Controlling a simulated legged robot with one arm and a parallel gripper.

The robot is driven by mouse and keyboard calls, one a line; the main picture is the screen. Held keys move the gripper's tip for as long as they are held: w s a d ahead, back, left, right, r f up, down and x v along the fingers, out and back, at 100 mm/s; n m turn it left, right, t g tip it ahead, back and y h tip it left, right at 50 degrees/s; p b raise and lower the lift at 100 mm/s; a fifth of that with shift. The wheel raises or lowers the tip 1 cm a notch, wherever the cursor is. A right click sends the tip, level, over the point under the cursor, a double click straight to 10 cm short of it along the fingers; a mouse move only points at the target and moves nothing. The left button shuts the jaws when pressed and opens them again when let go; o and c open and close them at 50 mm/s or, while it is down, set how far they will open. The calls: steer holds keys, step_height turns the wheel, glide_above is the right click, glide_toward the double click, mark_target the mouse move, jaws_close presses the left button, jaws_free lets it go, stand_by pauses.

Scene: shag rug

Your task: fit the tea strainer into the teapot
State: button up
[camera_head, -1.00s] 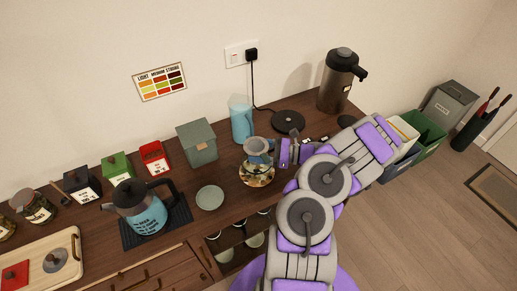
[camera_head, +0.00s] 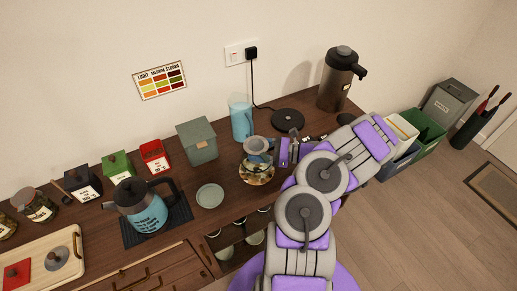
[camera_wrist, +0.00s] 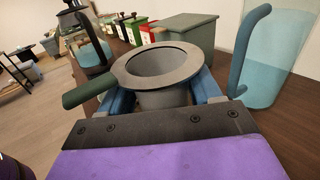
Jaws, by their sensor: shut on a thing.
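The tea strainer, a grey cup with a wide flat rim and a dark green handle, is in my gripper (camera_wrist: 165,98). In the wrist view the strainer (camera_wrist: 163,64) sits upright between the two blue fingers, its handle pointing left. In the head view my gripper (camera_head: 266,151) holds the strainer (camera_head: 256,144) above or beside a round patterned piece on the counter; the exact gap cannot be told. The teapot (camera_head: 148,215), blue-bodied with a dark top, spout and handle, stands left on a dark mat. Its opening cannot be made out clearly. Part of it shows in the wrist view (camera_wrist: 93,52).
A pale green dish (camera_head: 210,196) lies between teapot and strainer. A blue jug (camera_head: 241,124) and a green-grey box (camera_head: 197,143) stand behind. Red, green and black canisters line the wall. A tall dark flask (camera_head: 336,82) stands at the right end.

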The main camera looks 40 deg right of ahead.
steer(key=o, duration=1.1)
steer(key=p+v, duration=0.2)
steer(key=v, duration=1.5)
steer(key=shift+s+d+f, duration=0.1)
steer(key=shift+s+d, duration=0.1)
